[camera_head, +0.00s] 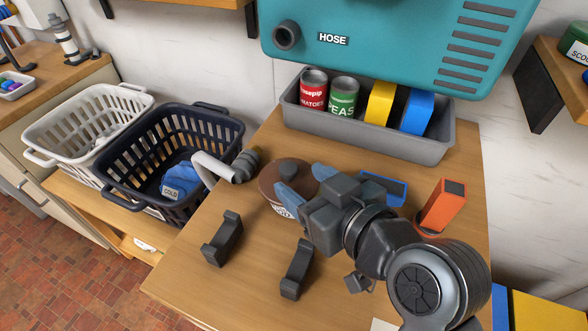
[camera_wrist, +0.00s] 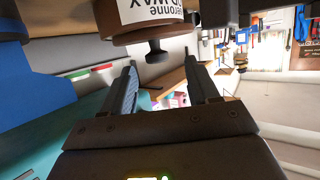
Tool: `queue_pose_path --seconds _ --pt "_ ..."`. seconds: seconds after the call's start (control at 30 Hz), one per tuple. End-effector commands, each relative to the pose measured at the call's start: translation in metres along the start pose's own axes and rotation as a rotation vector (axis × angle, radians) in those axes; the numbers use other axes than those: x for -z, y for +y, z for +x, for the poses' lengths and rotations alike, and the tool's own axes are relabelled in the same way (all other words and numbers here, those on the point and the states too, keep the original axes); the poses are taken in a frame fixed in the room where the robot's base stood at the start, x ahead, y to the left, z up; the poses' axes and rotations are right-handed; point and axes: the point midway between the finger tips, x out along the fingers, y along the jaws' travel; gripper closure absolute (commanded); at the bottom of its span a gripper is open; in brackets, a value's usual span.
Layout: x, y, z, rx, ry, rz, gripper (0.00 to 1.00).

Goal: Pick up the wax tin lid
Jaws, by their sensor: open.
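The wax tin (camera_head: 281,209) is a round brown tin with a white label, standing on the wooden top. Its brown lid (camera_head: 287,170) is on it, with a dark knob (camera_head: 289,168) on top. The wrist view shows the tin upside down, with the label (camera_wrist: 158,10), the lid (camera_wrist: 150,36) and the knob (camera_wrist: 157,51). My gripper (camera_head: 307,183) is open and empty, close to the lid's right side. In the wrist view the knob lies just beyond the gap between the fingertips (camera_wrist: 161,64). I see no contact.
A grey bin (camera_head: 370,137) with cans and boxes stands behind. A pipe fitting (camera_head: 222,167) lies left of the tin. Black brackets (camera_head: 223,238) stand in front. A blue block (camera_head: 385,188) and an orange block (camera_head: 442,205) are to the right. A teal unit (camera_head: 390,40) overhangs the back.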

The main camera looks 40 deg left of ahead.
Motion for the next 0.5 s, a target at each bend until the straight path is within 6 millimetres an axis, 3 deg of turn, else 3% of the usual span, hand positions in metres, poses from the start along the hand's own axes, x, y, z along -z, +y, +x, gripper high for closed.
queue_pose_path --seconds 0.5 --pt "0.002 0.004 0.059 -0.001 -0.001 0.0 0.4"
